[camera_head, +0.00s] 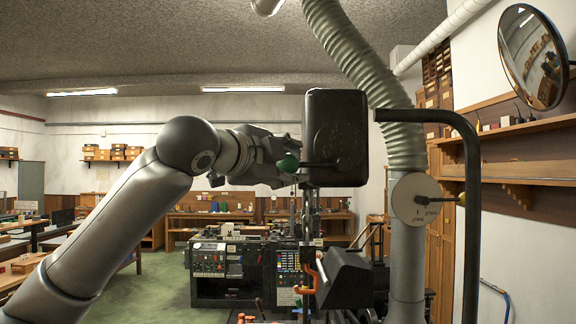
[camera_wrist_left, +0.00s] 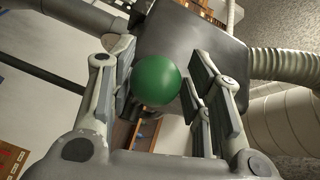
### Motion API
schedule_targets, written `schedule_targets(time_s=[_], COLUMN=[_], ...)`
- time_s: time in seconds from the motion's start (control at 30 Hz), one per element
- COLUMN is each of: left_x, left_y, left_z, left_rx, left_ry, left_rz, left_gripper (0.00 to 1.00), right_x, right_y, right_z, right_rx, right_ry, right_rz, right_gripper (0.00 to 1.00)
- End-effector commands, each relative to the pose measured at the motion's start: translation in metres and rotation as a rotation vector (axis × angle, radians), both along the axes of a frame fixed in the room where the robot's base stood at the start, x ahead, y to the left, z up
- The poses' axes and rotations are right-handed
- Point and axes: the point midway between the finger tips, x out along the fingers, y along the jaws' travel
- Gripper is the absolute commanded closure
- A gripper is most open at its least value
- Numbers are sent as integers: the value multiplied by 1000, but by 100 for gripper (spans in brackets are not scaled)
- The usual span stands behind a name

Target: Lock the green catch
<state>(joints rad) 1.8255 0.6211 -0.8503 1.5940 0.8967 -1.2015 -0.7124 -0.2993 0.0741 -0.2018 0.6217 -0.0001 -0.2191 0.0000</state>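The green catch is a lever with a green ball knob (camera_head: 288,163) on a dark rod at the front of a black box-shaped housing (camera_head: 335,118). My left gripper (camera_head: 277,160) has reached the knob from the left in the head view. In the left wrist view, the ball (camera_wrist_left: 157,80) sits between the two fingers of the left gripper (camera_wrist_left: 160,88). The fingers are apart, and small gaps seem to show on both sides of the ball. Part of the rod is hidden behind the ball. My right gripper is not in view.
A ribbed grey hose (camera_head: 358,75) runs down behind the housing to a pipe with a round dial (camera_head: 416,199). A black bent bar (camera_head: 470,200) stands on the right. A machine with a control panel (camera_head: 215,262) stands farther back. Green floor shows at lower left.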

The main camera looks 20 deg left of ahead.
Motion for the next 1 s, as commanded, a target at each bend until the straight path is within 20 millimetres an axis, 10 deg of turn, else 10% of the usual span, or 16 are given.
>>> schedule_targets(time_s=[0.47, 1.0], left_x=[-5, -98], left_y=[2, 30], left_z=[-2, 5], left_rx=[0, 0], left_ry=[4, 1], left_rz=[0, 1], left_gripper=[43, 43], right_x=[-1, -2], right_y=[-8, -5], right_z=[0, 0], right_rx=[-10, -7], right_ry=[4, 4], right_rz=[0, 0], right_gripper=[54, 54])
